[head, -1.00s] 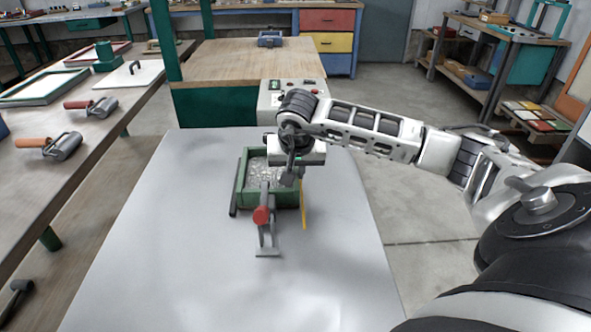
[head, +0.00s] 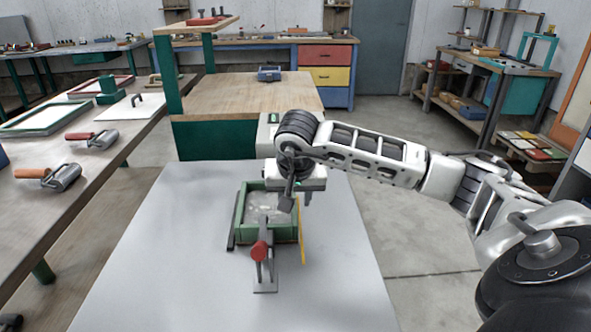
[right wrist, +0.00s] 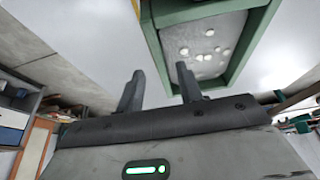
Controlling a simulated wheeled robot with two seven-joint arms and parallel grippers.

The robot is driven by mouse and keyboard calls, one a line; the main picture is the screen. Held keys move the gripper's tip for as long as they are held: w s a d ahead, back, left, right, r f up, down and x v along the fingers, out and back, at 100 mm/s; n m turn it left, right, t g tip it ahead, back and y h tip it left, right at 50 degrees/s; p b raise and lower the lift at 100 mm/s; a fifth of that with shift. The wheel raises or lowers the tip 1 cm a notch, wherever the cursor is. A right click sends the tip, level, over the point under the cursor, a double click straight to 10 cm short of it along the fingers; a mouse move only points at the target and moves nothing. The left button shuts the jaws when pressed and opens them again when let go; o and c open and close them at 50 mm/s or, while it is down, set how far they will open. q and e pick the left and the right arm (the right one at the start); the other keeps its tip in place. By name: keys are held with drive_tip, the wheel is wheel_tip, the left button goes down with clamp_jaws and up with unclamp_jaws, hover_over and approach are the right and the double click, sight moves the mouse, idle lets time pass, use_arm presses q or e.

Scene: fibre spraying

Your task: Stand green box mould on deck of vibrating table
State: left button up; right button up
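The green box mould (head: 241,213) stands upright on the grey deck (head: 150,260) of the table. It holds grey fill, with several pale lumps visible in the right wrist view. A dark bar lies along its left side and a yellow strip along its right. A clamp with a red knob (head: 259,251) is at its front. My right gripper (head: 289,203) is over the mould's right part. In the right wrist view its two fingers (right wrist: 160,83) are apart with nothing between them, and the mould (right wrist: 152,40) lies beyond the right finger. My left gripper is out of view.
A left bench (head: 60,215) carries rollers (head: 92,139) and framed trays.

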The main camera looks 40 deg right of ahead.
use_arm(q)
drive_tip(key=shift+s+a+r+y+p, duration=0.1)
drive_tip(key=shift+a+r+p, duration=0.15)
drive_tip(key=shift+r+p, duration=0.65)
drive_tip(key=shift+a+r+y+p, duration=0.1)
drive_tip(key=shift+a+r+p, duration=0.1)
drive_tip(key=shift+p, duration=1.25)
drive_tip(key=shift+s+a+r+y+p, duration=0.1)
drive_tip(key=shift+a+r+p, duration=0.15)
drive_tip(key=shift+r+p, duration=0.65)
use_arm(e)
drive_tip(key=v, duration=2.7)
drive_tip(key=shift+r+p, duration=0.3)
drive_tip(key=shift+r, duration=0.05)
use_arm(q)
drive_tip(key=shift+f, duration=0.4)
use_arm(e)
drive_tip(key=shift+s+a, duration=0.15)
